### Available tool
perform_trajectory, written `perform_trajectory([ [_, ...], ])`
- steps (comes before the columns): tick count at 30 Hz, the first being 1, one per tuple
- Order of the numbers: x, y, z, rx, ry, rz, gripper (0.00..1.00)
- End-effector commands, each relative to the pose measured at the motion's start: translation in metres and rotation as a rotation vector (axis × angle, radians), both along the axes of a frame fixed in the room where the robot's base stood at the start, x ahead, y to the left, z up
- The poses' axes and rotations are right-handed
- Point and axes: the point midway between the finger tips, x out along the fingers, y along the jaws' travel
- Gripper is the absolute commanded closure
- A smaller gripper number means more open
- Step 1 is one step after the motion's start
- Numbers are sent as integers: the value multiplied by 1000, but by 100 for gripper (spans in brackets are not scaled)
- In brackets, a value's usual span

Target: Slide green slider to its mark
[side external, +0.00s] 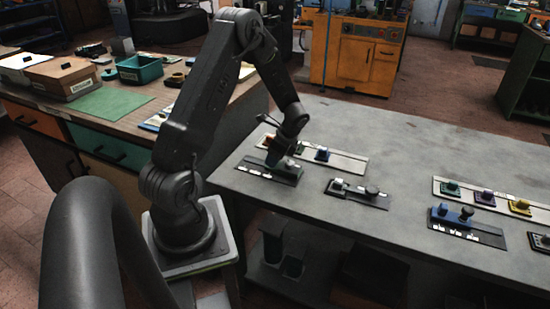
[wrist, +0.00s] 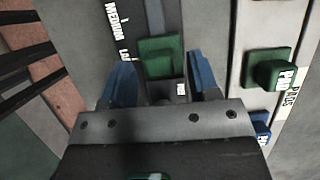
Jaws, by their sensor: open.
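The green slider (wrist: 160,50) is a green block on a dark grooved base (wrist: 180,18) with white printed labels, one reading MEDIUM. In the wrist view my gripper (wrist: 161,74) is open, with one blue finger on each side of the slider. The gaps look small, and I cannot tell whether either finger touches it. In the side view my gripper (side external: 281,150) is low over the dark base (side external: 285,177) and mostly hides the slider. Which label is the mark is not clear.
Right of the base in the wrist view is a light rail with another green block (wrist: 275,68) and a blue block (wrist: 261,124). A second dark fixture (side external: 357,194) and several coloured blocks stand farther right on the grey table (side external: 400,150). Bare table lies between.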

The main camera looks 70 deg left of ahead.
Motion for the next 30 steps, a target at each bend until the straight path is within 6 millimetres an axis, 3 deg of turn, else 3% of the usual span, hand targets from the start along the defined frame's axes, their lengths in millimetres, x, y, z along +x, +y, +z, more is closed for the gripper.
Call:
perform_trajectory([
  [15,29,-29,98,2,-4,-3,45],
  [21,35,-35,116,0,-3,-2,45],
  [30,35,-36,119,-1,-1,-2,45],
])
